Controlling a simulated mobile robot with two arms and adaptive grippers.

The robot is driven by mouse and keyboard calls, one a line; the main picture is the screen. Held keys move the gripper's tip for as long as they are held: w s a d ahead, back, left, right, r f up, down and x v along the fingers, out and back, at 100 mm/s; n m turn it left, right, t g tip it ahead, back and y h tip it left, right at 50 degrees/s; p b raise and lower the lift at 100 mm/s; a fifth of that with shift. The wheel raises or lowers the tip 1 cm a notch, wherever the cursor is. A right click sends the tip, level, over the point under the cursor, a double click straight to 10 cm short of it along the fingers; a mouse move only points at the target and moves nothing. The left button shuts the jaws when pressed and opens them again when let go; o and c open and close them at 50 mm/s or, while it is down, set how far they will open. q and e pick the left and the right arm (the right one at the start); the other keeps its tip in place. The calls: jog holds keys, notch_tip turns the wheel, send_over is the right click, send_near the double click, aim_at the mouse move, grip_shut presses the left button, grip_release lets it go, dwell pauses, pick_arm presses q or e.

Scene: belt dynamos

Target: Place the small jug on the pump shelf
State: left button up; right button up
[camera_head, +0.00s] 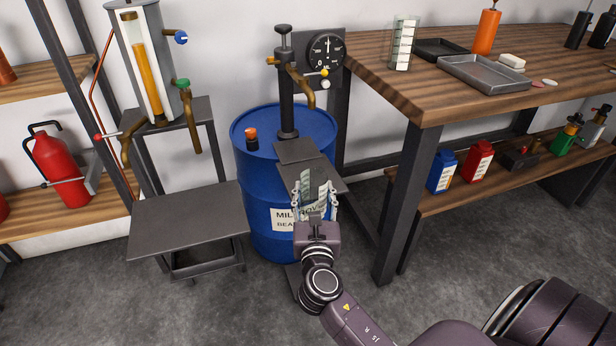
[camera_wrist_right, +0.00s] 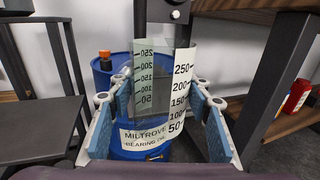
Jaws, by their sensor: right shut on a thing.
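My right gripper (camera_head: 316,208) is shut on the small jug (camera_head: 313,187), a clear vessel with a printed scale. It holds the jug upright in front of the blue oil drum (camera_head: 262,185). The pump shelf (camera_head: 328,171), a dark grey plate below the drum pump's spout (camera_head: 309,98), is just behind and around the jug in the head view; I cannot tell whether they touch. In the right wrist view the jug (camera_wrist_right: 178,95) stands between both fingers, its scale reading up to 250. My left gripper is not in view.
A workbench (camera_head: 415,98) with trays and another graduated jug (camera_head: 403,43) stands at the right. A low grey stand (camera_head: 187,218) is left of the drum. Floor in front is clear.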

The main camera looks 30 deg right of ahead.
jog(key=x, duration=0.7)
jog(key=shift+w+d+b, duration=0.2)
jog(key=shift+b, duration=0.2)
jog(key=b+x, duration=0.1)
jog(key=x, duration=0.6)
jog(key=shift+w+d, duration=0.15)
jog(key=shift+w, duration=0.1)
jog(key=shift+w+d+r+b, duration=0.1)
jog(key=shift+w+d+b, duration=0.25)
jog(key=shift+w, duration=0.15)
jog(key=shift+f+b, duration=0.95)
jog(key=shift+f, duration=0.8)
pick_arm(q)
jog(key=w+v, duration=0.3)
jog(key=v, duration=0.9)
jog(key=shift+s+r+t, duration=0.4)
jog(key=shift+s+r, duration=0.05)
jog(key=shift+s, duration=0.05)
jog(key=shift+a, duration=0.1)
